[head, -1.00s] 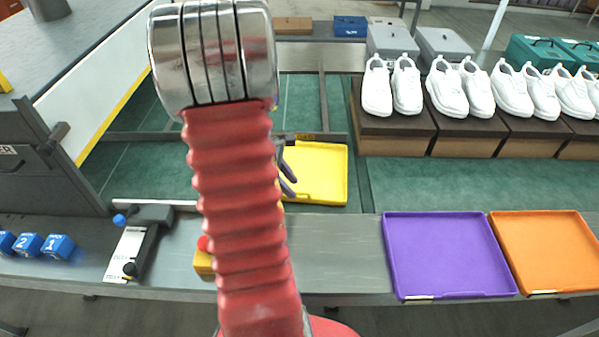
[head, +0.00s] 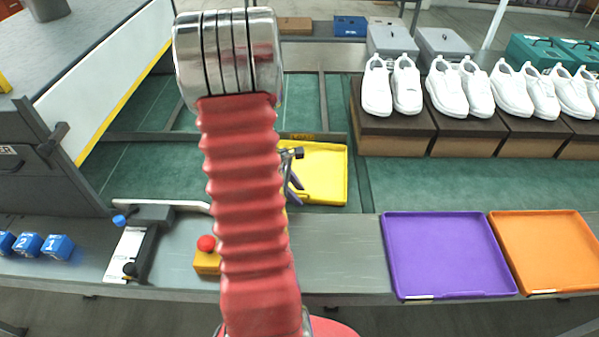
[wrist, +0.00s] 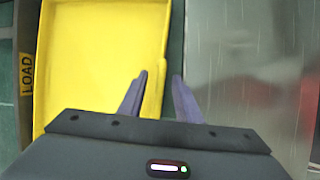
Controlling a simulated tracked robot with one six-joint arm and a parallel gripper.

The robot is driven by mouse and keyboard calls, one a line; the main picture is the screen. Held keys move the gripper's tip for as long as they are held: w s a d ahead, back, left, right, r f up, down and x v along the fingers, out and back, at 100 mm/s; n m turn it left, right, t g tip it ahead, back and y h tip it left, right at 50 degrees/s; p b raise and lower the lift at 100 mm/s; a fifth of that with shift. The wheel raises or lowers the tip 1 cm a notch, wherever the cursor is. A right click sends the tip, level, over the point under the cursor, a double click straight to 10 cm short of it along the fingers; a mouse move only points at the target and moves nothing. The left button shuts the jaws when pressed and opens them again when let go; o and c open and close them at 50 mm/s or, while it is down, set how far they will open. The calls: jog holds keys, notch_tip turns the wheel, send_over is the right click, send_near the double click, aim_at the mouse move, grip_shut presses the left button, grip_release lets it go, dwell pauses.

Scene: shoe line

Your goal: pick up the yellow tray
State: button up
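The yellow tray (head: 325,174) lies on the green surface behind the front bench, just right of my arm in the head view. Its left part is hidden behind my arm and gripper. In the wrist view the yellow tray (wrist: 105,50) fills the left half. In the head view my gripper (head: 292,188) is at the tray's left side, partly hidden by my arm. Contact with the tray cannot be told.
A purple tray (head: 448,255) and an orange tray (head: 548,252) lie on the front bench at right. White shoes (head: 450,88) stand on boxes behind. A red-topped yellow button box (head: 207,258) and blue blocks (head: 57,247) are at left. A LOAD label (wrist: 27,75) marks a strip beside the yellow tray.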

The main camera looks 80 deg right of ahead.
jog(key=shift+c, duration=0.7)
grip_shut()
